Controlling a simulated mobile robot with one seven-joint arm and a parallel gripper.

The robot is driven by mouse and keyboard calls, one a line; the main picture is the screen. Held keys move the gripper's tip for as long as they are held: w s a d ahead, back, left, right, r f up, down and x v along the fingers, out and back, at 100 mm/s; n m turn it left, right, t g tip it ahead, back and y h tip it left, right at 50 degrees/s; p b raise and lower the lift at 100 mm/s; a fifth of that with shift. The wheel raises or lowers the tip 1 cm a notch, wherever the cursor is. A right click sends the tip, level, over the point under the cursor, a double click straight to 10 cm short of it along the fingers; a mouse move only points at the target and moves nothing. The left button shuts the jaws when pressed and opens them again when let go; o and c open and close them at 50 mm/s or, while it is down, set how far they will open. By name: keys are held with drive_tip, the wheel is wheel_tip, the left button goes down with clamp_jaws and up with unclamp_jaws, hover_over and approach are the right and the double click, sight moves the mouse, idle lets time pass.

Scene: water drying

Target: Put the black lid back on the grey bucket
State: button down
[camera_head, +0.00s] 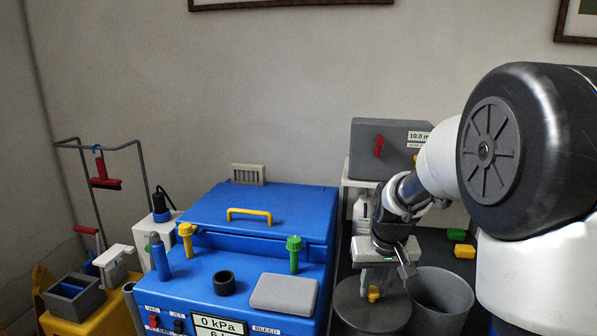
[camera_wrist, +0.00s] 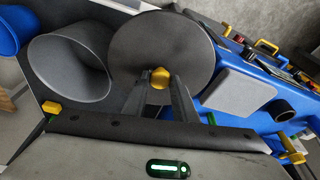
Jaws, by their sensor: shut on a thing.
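The black lid (camera_head: 350,312) is a round dark disc with a yellow knob (camera_head: 373,293) at its centre. It also shows in the wrist view (camera_wrist: 135,40), lying flat below my fingers. My gripper (camera_head: 376,286) points down and is shut on the knob, with one finger on each side of it in the wrist view (camera_wrist: 160,82). The grey bucket (camera_head: 452,312) stands open just right of the lid in the head view, and its inside looks empty. It also shows in the wrist view (camera_wrist: 65,78), left of the lid. Whether the lid touches the surface cannot be told.
A blue machine (camera_head: 200,300) with a grey pad (camera_head: 284,293), a black ring (camera_head: 224,283) and green and yellow valves stands left of the lid. A grey box (camera_head: 385,140) stands behind. Yellow and green blocks (camera_head: 464,251) lie behind the bucket. My arm covers the right side.

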sight(362, 316)
drive_tip(key=s+a, duration=0.1)
drive_tip(key=s+a+f, duration=0.1)
drive_tip(key=s, duration=0.1)
drive_tip(key=s+a+b, duration=0.1)
drive_tip(key=s, duration=0.1)
drive_tip(key=shift+s+a+f, duration=0.1)
drive_tip(key=shift+s+f, duration=0.1)
drive_tip(key=shift+f, duration=0.15)
drive_tip(key=shift+r+p, duration=0.7)
drive_tip(key=shift+p, duration=0.35)
drive_tip(key=r+p, duration=0.1)
drive_tip(key=p, duration=0.1)
drive_tip(key=shift+p, duration=0.35)
drive_tip(key=p+v, duration=0.3)
drive_tip(key=p, duration=0.5)
drive_tip(key=shift+s+r, duration=0.1)
drive_tip(key=shift+r, duration=0.25)
drive_tip(key=s+r+p, duration=0.1)
drive_tip(key=p, duration=0.3)
drive_tip(key=shift+r+p, duration=0.1)
drive_tip(key=shift+p, duration=0.2)
